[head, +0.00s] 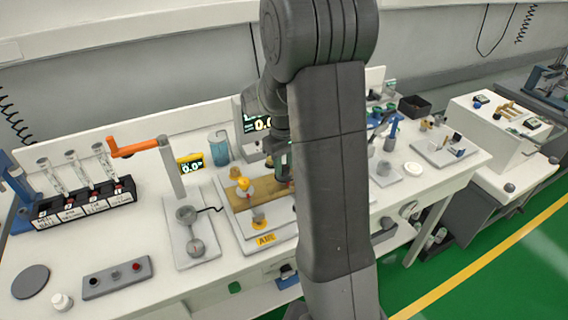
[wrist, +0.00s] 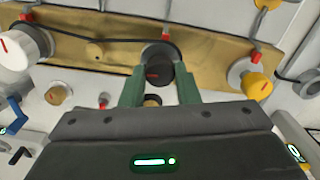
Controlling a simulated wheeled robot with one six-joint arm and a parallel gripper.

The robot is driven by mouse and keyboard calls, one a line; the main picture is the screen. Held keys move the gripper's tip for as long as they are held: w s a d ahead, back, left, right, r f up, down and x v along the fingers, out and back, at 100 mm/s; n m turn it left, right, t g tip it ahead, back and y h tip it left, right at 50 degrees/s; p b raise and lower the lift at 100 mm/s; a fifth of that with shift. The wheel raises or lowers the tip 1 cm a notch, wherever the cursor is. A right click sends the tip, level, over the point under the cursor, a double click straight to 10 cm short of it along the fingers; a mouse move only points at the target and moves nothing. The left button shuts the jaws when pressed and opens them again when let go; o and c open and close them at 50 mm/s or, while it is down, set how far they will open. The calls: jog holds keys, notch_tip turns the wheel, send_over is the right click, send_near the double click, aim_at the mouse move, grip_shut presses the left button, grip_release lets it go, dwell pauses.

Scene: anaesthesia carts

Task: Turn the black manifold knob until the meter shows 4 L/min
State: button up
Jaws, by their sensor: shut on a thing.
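The black manifold knob (wrist: 158,66) sits on a brass manifold bar (wrist: 100,50) in the wrist view. My gripper (wrist: 160,76) has its two green fingers closed on the knob's left and right sides. A red mark shows on the knob's face. In the head view my arm hides the knob and part of the brass manifold (head: 262,196). A dark meter display (head: 262,124) behind the manifold shows white digits beginning "0."; the rest is hidden by my arm. A smaller yellow-framed display (head: 192,167) reads about 0.0.
A white knob (wrist: 18,46) is left of the black one and a yellow knob (wrist: 257,86) right of it. In the head view an orange-handled lever (head: 138,147) and a rack of tubes (head: 86,200) stand at left. Several tools lie right of my arm.

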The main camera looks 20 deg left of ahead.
aim_at(284, 167)
dwell(0.4)
jog(key=o, duration=1)
jog(key=shift+c, duration=0.2)
jog(key=shift+r, duration=0.1)
notch_tip(284, 167, up, 14)
jog(key=shift+f, duration=0.2)
notch_tip(284, 167, down, 14)
jog(key=shift+r, duration=0.1)
jog(key=shift+r, duration=0.1)
dwell(0.3)
